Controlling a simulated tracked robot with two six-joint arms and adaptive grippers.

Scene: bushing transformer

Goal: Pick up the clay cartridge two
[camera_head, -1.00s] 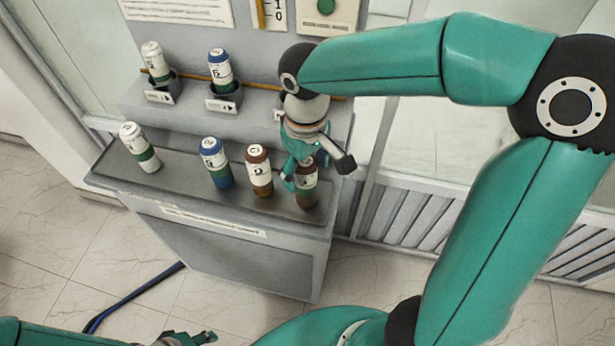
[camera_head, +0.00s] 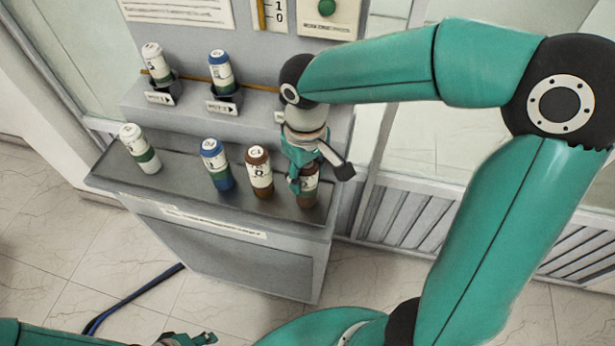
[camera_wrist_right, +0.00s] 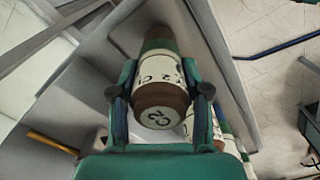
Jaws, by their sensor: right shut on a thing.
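A brown-capped cartridge marked C2, clay cartridge two (camera_wrist_right: 158,100), has a white label and a green band. It is between the fingers of my right gripper (camera_wrist_right: 160,100) in the right wrist view. In the head view, clay cartridge two (camera_head: 309,193) is upright at the right end of the grey ledge, its top hidden by my right gripper (camera_head: 306,178). That gripper is shut on it from above. My left gripper (camera_head: 188,340) shows only partly at the bottom edge; its jaw state is unclear.
Another brown cartridge (camera_head: 259,172) stands close left of the held one. A blue cartridge (camera_head: 217,166) and a white-green one (camera_head: 140,150) stand farther left on the ledge (camera_head: 185,178). Two more cartridges sit in holders on the raised shelf behind. A blue cable lies on the floor.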

